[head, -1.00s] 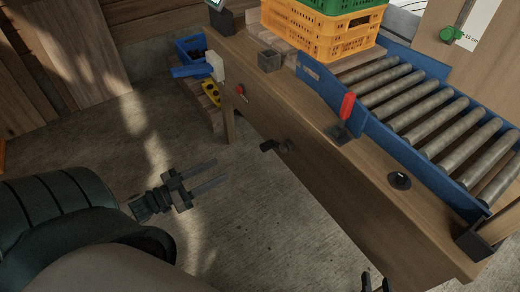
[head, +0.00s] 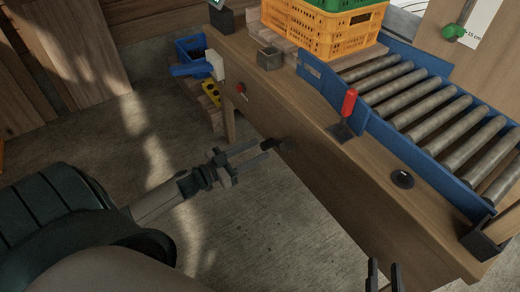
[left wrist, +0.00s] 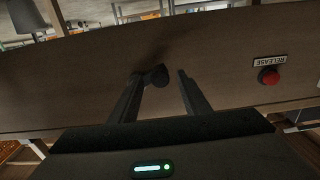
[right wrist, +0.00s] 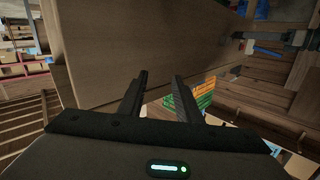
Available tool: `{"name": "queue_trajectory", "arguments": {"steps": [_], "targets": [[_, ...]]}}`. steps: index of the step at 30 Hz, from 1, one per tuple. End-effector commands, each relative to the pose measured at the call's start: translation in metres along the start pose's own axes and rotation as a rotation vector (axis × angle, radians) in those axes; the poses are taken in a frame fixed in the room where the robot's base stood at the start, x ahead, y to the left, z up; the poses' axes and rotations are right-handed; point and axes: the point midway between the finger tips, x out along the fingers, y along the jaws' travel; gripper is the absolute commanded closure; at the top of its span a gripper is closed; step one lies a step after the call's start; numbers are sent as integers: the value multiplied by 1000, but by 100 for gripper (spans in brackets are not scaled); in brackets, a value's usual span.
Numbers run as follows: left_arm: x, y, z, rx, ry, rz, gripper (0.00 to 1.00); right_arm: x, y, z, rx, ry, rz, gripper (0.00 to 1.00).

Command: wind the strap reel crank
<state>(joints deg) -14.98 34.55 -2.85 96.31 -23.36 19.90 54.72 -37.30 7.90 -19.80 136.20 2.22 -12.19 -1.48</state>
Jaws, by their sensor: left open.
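The crank (head: 273,144) is a small dark handle on the front face of the wooden bench. In the left wrist view its dark round knob (left wrist: 158,75) shows between my left fingers, closer to the left-hand finger. My left gripper (head: 260,152) is open with its fingertips at the crank. I cannot tell whether a finger touches it. The strap reel itself is not clearly seen. My right gripper (head: 384,266) is at the bottom of the head view, away from the crank. In the right wrist view the right gripper (right wrist: 160,76) is open and empty.
A red release button (head: 241,87) is on the same bench face. On the bench top (head: 300,108) stand a red-handled lever (head: 347,105), a grey box (head: 270,58), a roller conveyor (head: 425,110) and a yellow crate (head: 315,35). Bare floor lies in front.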

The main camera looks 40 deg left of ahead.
Motion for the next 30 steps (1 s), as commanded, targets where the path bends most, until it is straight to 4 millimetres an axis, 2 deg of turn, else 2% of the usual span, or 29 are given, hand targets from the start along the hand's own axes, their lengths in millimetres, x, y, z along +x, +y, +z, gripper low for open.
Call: {"name": "queue_trajectory", "arguments": {"steps": [6,17,19,23,30], "targets": [[18,0,0,0,0,0,57,0,-2,-7,-3,39,-4,69],[22,0,0,-1,0,0,57,0,-2,-9,-3,47,-4,69],[22,0,0,-1,0,0,69,0,-2,-9,-3,47,-4,69],[21,0,0,-1,0,0,100,0,-2,-9,-3,47,-4,69],[21,0,0,-4,0,0,100,0,-2,-9,-3,44,-4,69]]}}
